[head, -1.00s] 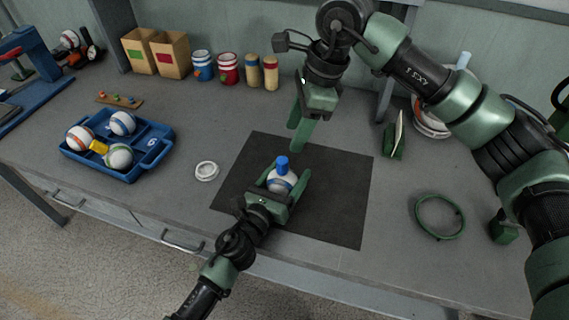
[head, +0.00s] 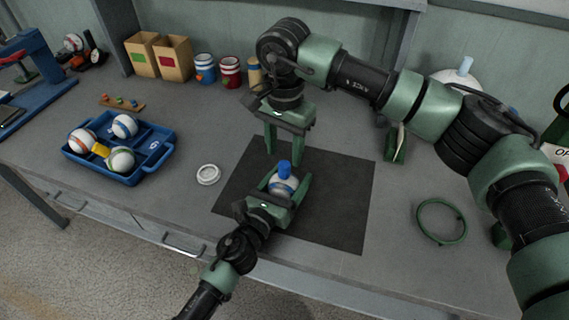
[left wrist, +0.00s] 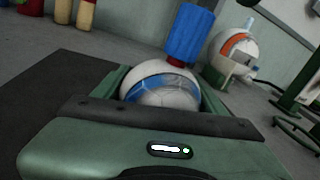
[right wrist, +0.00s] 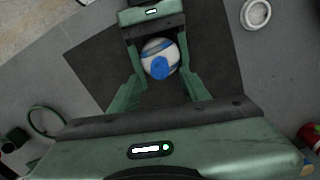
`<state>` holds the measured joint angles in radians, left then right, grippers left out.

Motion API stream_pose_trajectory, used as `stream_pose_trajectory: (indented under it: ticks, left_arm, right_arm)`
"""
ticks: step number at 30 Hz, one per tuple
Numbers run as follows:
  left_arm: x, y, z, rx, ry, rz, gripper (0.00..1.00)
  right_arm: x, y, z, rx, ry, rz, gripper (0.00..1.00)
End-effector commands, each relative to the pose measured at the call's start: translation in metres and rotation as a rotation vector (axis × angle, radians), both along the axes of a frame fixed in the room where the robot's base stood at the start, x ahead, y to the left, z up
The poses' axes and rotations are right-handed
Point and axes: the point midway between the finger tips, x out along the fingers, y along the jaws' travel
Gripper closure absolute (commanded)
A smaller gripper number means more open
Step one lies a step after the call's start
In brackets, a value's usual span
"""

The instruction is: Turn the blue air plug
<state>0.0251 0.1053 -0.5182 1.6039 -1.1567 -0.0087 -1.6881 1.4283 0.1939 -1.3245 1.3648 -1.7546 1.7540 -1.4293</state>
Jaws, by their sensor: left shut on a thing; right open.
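The blue air plug (head: 284,169) stands up from the top of a white ball with a blue band (head: 284,187) over the dark mat. My left gripper (head: 283,188) is shut on the ball, one finger on each side; the left wrist view shows the plug (left wrist: 189,34) above the ball (left wrist: 163,90). My right gripper (head: 285,150) is open and empty, pointing down just behind and above the plug. In the right wrist view the plug (right wrist: 159,68) and ball (right wrist: 160,54) lie between and beyond its spread fingers.
The dark mat (head: 335,215) lies under both grippers. A white ring (head: 208,174) lies left of it and a green ring (head: 441,221) to its right. A blue tray (head: 134,176) holding several balls is further left. Boxes and jars (head: 203,67) line the back.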

Motion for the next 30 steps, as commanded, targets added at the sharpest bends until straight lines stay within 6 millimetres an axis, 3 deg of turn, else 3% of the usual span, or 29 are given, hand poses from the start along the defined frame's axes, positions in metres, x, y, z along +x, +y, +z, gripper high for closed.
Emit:
stream_pose_trajectory:
  ticks: [3, 9, 20, 21, 26, 30]
  left_arm:
    - [0.0, 0.0, 0.0, 0.0, 0.001, 0.0, 0.7]
    - [0.0, 0.0, 0.0, 0.0, 0.001, 0.0, 0.7]
    - [0.0, 0.0, 0.0, 0.0, 0.001, 0.0, 0.7]
    - [0.0, 0.0, 0.0, 0.0, 0.001, 0.0, 0.7]
    - [0.0, 0.0, 0.0, 0.0, 0.001, 0.0, 0.7]
    - [0.0, 0.0, 0.0, 0.0, 0.001, 0.0, 0.7]
  right_arm:
    - [-0.001, 0.0, -0.023, -0.001, 0.003, -0.001, 0.54]
    - [0.0, 0.0, -0.047, -0.001, 0.001, -0.001, 0.54]
    - [0.0, 0.0, -0.053, 0.0, -0.001, -0.001, 0.54]
    - [0.0, 0.0, -0.053, 0.001, -0.001, -0.001, 0.56]
    - [0.0, 0.0, -0.053, 0.0, -0.001, -0.001, 1.0]
    - [0.0, 0.0, -0.053, 0.0, -0.001, -0.002, 1.0]
